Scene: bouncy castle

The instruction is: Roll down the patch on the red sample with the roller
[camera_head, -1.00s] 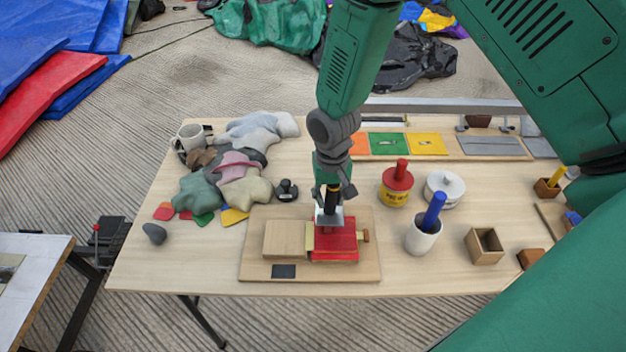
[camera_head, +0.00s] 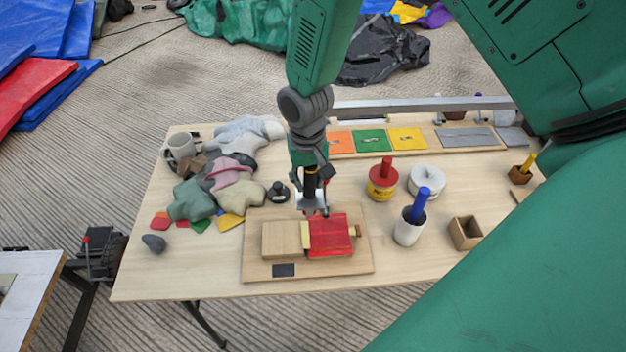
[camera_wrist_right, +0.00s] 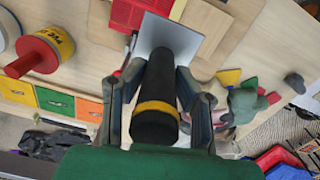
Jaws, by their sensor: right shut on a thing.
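In the right wrist view, the roller's black handle with a yellow band (camera_wrist_right: 157,105) sits between the fingers, and the red sample (camera_wrist_right: 128,14) shows beyond. My left gripper is not in view.
A red-topped yellow tin (camera_head: 382,185), a white lidded tin (camera_head: 427,180), a white cup (camera_head: 408,232) and a wooden box (camera_head: 466,233) stand to the right. Soft grey and coloured pieces (camera_head: 215,185) lie left. Coloured squares (camera_head: 370,141) lie behind.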

